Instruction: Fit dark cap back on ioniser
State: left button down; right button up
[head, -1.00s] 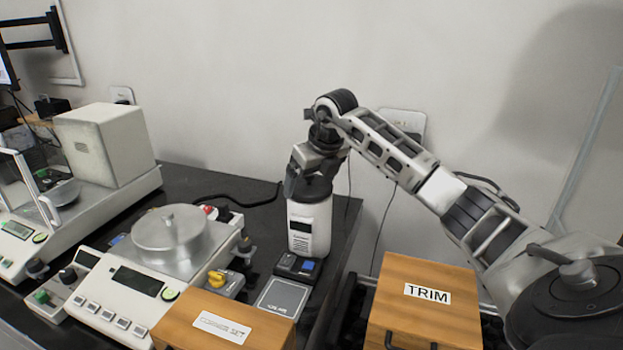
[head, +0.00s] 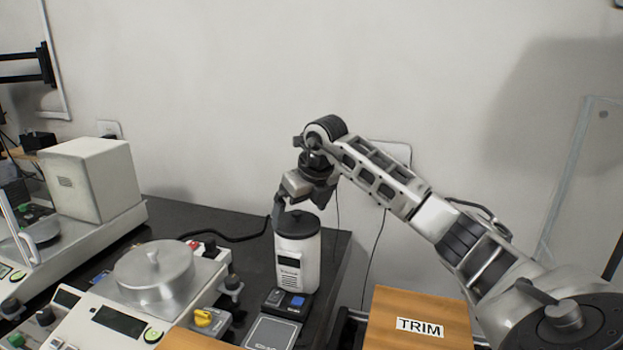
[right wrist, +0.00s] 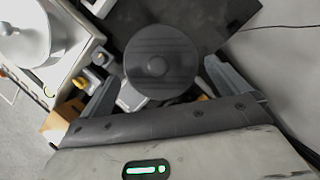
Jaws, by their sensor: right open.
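The ioniser (head: 297,262) is a white upright cylinder with a dark grille, standing near the back right of the black table. The dark cap (head: 298,224) sits on its top and looks level. In the right wrist view the round, ridged cap (right wrist: 160,67) with a central knob hides most of the ioniser. My right gripper (head: 298,207) is just above the cap. Its open fingers show on either side of the cap in the right wrist view, with gaps between. My left gripper is out of view.
A balance with a silver lidded pan (head: 153,272) stands left of the ioniser. A wooden TRIM box (head: 400,310) is at the right. A wall is behind.

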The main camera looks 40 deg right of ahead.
jog(key=v, duration=1.3)
jog(key=shift+r, duration=0.2)
jog(key=shift+s+a, duration=0.1)
